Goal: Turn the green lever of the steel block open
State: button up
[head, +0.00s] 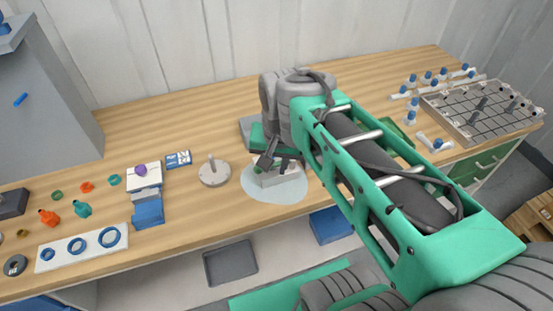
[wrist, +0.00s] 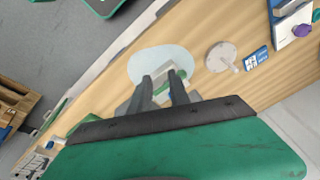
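The steel block (head: 288,184) stands on a pale blue round mat (head: 262,194) near the table's front edge. In the wrist view the block (wrist: 161,93) shows between and beyond my fingers, partly covered by them. A small green part, likely the lever, shows at the block's edge in the wrist view (wrist: 183,74); its exact angle is too small to tell. My gripper (head: 270,162) is over the block in the head view. In the wrist view my gripper (wrist: 160,78) has its two dark fingers apart, with no object clearly held. Whether a finger touches the lever cannot be told.
A grey round disc with an upright peg (head: 213,172) stands left of the mat. Further left are a blue and white holder (head: 147,195), a small blue card (head: 178,159) and a white board with rings (head: 82,246). A gridded tray (head: 480,110) stands at right.

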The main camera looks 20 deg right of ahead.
aim_at(275, 165)
jog(key=w+m+g, duration=0.1)
jog(key=w+m, duration=0.2)
jog(key=m, duration=0.1)
jog(key=w+f+m+b, duration=0.1)
jog(key=w+m, duration=0.2)
jog(key=m, duration=0.1)
jog(key=w+f+m+g, duration=0.1)
jog(key=w+m, duration=0.2)
jog(key=m, duration=0.1)
jog(key=shift+w+d+f+m+g+b, duration=0.2)
jog(key=shift+w+d+m+g+b, duration=0.1)
jog(key=shift+w+d+b, duration=0.1)
notch_tip(275, 165, down, 8)
jog(key=shift+r+p, duration=0.25)
jog(key=shift+p, duration=0.15)
grip_shut()
